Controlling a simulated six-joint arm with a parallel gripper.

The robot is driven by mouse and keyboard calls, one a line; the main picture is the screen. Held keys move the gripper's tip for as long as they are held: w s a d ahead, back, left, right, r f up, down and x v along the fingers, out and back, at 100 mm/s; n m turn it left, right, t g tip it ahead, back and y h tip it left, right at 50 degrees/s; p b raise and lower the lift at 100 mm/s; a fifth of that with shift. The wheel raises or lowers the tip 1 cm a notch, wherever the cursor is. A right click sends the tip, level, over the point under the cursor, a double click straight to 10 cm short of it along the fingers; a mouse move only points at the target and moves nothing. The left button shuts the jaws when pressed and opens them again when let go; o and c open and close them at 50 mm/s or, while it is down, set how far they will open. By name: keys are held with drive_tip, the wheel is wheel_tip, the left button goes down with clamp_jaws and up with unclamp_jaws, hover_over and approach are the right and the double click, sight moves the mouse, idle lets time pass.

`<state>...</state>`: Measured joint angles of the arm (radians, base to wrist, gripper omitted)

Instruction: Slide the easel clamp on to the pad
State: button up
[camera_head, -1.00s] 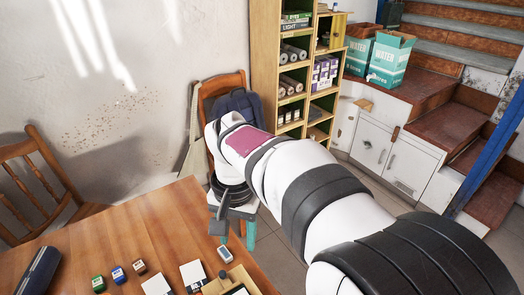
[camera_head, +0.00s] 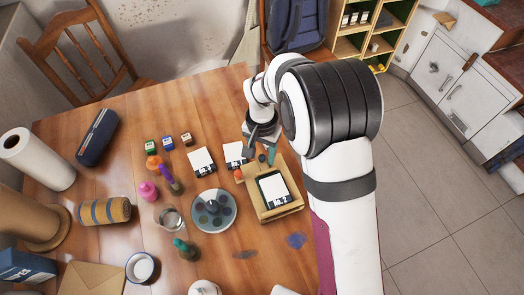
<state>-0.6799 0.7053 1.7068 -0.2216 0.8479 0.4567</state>
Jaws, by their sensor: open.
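A small wooden easel (camera_head: 290,207) lies near the right part of the table. I cannot clearly tell the clamp from the small parts at the easel's far edge, where my arm crosses close by. My gripper (camera_head: 259,149) is open, over the far left corner of the easel, close to it. Whether it touches anything there is too small to tell. Its fingers are partly hidden by my own wrist.
Two white cards (camera_head: 201,162) lie left of the easel. A round palette (camera_head: 213,211), a glass (camera_head: 171,219), a green-topped bottle (camera_head: 185,249) and small paint jars stand further left. Blue smudges (camera_head: 296,240) mark the table in front. A chair (camera_head: 85,50) stands behind the table.

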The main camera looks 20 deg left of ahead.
clamp_jaws()
idle(1.4)
